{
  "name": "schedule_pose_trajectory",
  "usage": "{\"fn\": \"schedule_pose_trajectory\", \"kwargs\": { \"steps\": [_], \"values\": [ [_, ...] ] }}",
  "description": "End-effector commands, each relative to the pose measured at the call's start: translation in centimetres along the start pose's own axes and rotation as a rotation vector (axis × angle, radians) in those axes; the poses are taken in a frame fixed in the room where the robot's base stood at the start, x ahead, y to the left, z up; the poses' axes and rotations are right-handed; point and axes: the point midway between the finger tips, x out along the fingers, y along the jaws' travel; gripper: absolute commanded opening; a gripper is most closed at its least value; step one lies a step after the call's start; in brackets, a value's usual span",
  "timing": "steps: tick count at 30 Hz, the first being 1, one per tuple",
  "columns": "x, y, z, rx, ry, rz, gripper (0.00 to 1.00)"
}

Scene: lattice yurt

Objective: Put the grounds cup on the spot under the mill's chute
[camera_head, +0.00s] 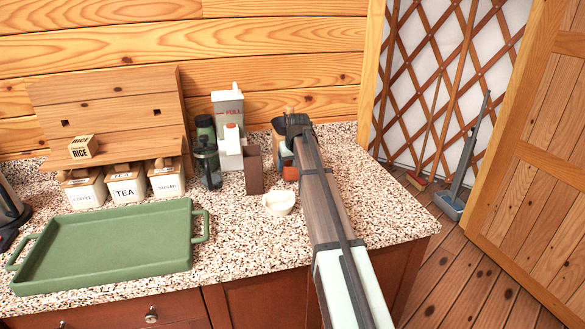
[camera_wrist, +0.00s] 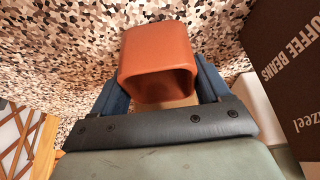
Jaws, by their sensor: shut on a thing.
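The grounds cup, a small terracotta-orange square cup (camera_wrist: 158,62), sits between the two blue fingers of my gripper (camera_wrist: 160,95) in the wrist view. My gripper (camera_head: 287,158) is shut on it. The cup (camera_head: 290,173) shows only partly beside my arm in the head view; I cannot tell whether it touches the counter. The mill, a white body with a grey hopper on top (camera_head: 228,106), stands against the back wall, left of my gripper. Its chute and the spot under it cannot be made out.
A dark brown coffee-beans box (camera_head: 254,170) stands between my gripper and the mill; it is close on the right in the wrist view (camera_wrist: 288,75). A cream bowl (camera_head: 279,204) is in front. A French press (camera_head: 207,165) and green tray (camera_head: 110,245) are left.

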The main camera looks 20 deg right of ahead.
Motion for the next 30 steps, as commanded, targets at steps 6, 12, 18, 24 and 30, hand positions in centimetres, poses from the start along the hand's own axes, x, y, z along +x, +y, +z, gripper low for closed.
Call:
{"fn": "schedule_pose_trajectory", "kwargs": {
  "steps": [6,12,18,24,30],
  "values": [
    [1.05,0.32,0.46,0.002,0.000,0.002,0.45],
    [1.14,0.34,0.51,0.002,-0.001,0.002,0.45],
    [1.33,0.35,0.60,0.002,-0.001,0.002,0.86],
    [1.34,0.36,0.60,0.002,-0.002,0.002,1.00],
    [1.25,0.36,0.55,0.002,-0.001,0.002,1.00]
  ]
}}
